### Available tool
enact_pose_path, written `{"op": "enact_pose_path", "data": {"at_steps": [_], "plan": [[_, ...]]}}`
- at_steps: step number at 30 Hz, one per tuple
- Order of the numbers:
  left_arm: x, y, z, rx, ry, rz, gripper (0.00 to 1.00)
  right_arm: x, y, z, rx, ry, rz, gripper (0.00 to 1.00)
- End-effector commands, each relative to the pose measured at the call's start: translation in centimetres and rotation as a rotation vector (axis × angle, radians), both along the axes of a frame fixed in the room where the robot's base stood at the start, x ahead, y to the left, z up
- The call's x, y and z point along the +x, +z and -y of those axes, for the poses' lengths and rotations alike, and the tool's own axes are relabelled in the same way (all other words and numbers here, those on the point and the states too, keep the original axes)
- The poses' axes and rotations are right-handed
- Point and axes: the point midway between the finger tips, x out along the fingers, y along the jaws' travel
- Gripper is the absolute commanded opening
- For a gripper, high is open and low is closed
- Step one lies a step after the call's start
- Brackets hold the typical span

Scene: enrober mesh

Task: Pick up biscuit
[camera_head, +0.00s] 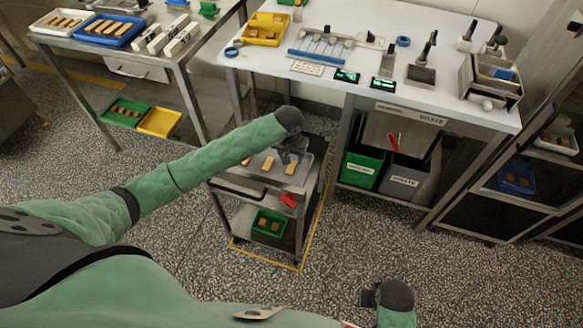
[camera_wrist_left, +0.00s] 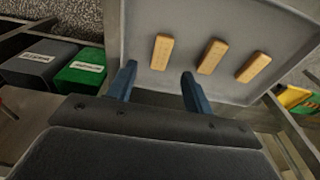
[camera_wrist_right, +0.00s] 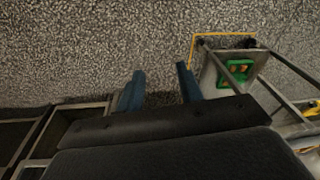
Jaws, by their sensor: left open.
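Three tan finger-shaped biscuits lie in a grey metal tray (camera_wrist_left: 220,22) on a small cart. The left wrist view shows the left biscuit (camera_wrist_left: 162,52), the middle biscuit (camera_wrist_left: 212,57) and the right biscuit (camera_wrist_left: 253,67). In the head view, two biscuits show clearly (camera_head: 267,164) (camera_head: 291,168); the third is partly hidden by my arm. My left gripper (camera_head: 293,153) is above the tray, open and empty. Its fingers (camera_wrist_left: 158,75) are apart near the tray's edge, closest to the left biscuit. My right gripper (camera_head: 367,298) is open and empty over the floor, away from the cart.
A green crate (camera_head: 270,216) with brown pieces sits on the cart's lower shelf. A red item (camera_head: 288,200) is at the cart's side. A white workbench (camera_head: 330,20) with tools stands behind, with green (camera_head: 362,168) and grey (camera_head: 405,180) bins beneath. Speckled floor is clear around the cart.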

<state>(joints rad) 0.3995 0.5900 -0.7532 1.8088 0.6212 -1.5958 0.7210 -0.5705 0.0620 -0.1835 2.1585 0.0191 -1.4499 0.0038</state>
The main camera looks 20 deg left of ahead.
Motion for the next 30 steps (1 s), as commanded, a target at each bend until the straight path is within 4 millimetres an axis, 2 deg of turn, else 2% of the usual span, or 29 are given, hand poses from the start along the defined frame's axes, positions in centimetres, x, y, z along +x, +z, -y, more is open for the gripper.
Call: {"op": "enact_pose_path", "data": {"at_steps": [7,18,22,29,30], "plan": [[0.2,-1.7,0.0,0.001,-0.001,0.000,0.51,0.1,-1.7,0.1,-0.003,0.000,-0.002,0.36],[0.7,-5.5,-0.2,0.002,-0.001,0.000,0.51,-0.3,-7.1,0.4,-0.011,-0.001,-0.007,0.36],[0.8,-6.2,-0.2,0.002,-0.002,0.000,0.51,-0.4,-7.8,0.5,-0.012,-0.001,-0.006,0.36],[0.8,-6.3,-0.2,0.001,-0.002,0.001,0.51,-0.4,-7.9,0.4,-0.012,-0.001,-0.006,0.36],[0.8,-6.3,-0.2,0.001,-0.002,0.001,0.43,-0.4,-7.9,0.4,-0.012,-0.001,-0.006,0.36]]}}
